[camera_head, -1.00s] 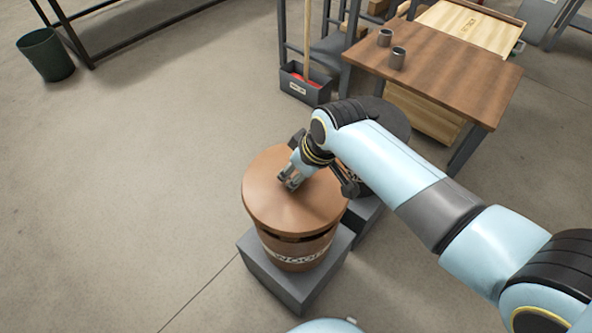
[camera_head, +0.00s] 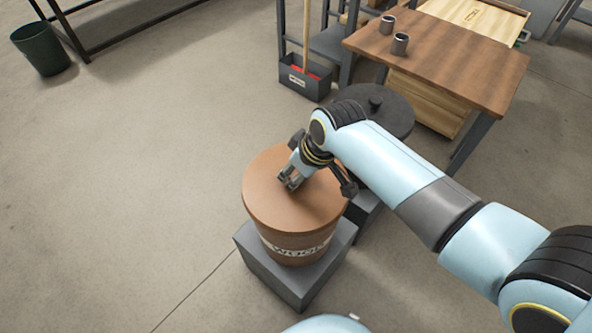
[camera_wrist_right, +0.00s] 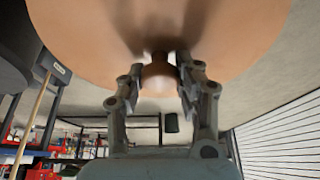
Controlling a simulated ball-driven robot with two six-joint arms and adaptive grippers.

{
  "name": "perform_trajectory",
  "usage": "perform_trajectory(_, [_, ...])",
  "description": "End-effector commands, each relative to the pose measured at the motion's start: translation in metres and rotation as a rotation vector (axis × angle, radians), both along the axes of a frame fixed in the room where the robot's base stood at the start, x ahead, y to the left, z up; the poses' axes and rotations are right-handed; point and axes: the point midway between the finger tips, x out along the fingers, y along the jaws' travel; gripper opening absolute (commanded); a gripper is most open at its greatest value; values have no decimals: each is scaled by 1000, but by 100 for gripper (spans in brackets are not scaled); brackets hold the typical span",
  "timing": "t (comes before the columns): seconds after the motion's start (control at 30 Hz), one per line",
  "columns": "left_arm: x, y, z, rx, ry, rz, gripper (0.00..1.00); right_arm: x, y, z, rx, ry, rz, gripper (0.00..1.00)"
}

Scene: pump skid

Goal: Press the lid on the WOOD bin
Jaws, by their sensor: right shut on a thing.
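The WOOD bin (camera_head: 292,246) is a brown tub with a white WOOD label, standing upright on a grey block (camera_head: 290,284). Its round copper-brown lid (camera_head: 278,203) lies over the bin's top, and no dark gap shows between lid and bin along the near side. My right gripper (camera_head: 291,182) is at the middle of the lid. In the right wrist view, its two fingers (camera_wrist_right: 160,85) are shut on the lid's small knob (camera_wrist_right: 157,74). The far rim is partly hidden by my right arm. My left gripper is not in view.
A dark lidded bin (camera_head: 392,112) stands close behind my right arm. A wooden table (camera_head: 450,65) with two metal cups (camera_head: 400,44) is at the upper right. A grey box (camera_head: 305,83) stands beside it.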

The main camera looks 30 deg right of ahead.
Motion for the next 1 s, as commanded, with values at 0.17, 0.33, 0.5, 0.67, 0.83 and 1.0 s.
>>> perform_trajectory(0.17, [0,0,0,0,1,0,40,0,0,0,0,-1,0,0])
perform_trajectory(0.33, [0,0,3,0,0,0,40,0,0,1,0,-1,0,0])
perform_trajectory(0.5, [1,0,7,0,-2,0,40,0,0,1,0,-1,0,0])
perform_trajectory(0.67, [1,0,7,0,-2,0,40,-1,0,0,0,-1,0,0])
perform_trajectory(0.83, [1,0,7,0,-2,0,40,-1,0,0,0,-1,0,0])
perform_trajectory(1.0, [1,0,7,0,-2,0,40,-1,0,0,0,-1,0,0])
